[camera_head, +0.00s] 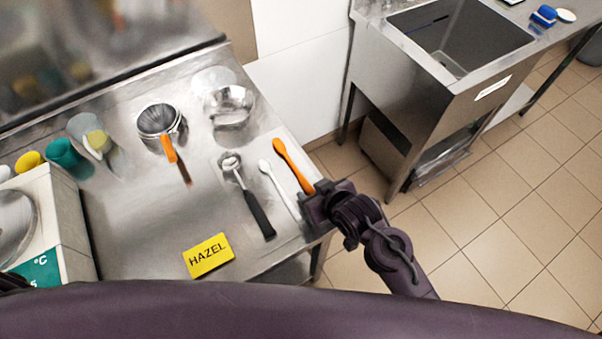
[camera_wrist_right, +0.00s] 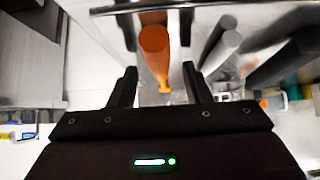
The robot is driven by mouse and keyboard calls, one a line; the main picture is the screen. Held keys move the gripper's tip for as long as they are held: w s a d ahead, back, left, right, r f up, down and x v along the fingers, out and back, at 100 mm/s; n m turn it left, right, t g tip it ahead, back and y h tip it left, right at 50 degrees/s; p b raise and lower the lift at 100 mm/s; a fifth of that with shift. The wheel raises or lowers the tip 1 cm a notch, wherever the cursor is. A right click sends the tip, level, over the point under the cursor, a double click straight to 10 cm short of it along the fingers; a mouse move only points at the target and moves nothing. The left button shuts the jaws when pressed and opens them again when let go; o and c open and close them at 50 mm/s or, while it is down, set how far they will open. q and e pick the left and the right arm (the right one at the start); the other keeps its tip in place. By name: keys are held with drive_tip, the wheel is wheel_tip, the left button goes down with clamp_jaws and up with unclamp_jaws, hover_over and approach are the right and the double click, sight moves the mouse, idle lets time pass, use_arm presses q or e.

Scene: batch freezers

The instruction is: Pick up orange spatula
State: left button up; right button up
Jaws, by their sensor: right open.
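The orange spatula (camera_head: 290,163) lies on the steel counter near its right edge, beside a white utensil (camera_head: 278,188). My right gripper (camera_head: 312,200) is at the counter's edge, by the spatula's near end. In the right wrist view the orange handle (camera_wrist_right: 154,42) shows between and beyond the two open fingers of my right gripper (camera_wrist_right: 160,72); I cannot tell whether they touch it. The gripper hides part of the handle's near end in the head view. My left gripper is not in view.
A black-handled scoop (camera_head: 257,210) lies left of the white utensil. A yellow HAZEL sign (camera_head: 208,255), a strainer (camera_head: 158,121) and a metal bowl (camera_head: 229,103) also stand on the counter (camera_head: 140,225). A sink unit (camera_head: 410,85) stands at the right, across a floor gap.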

drive_tip(key=shift+w+a+f, duration=0.1)
drive_tip(key=shift+w+f, duration=0.05)
clamp_jaws()
idle(0.4)
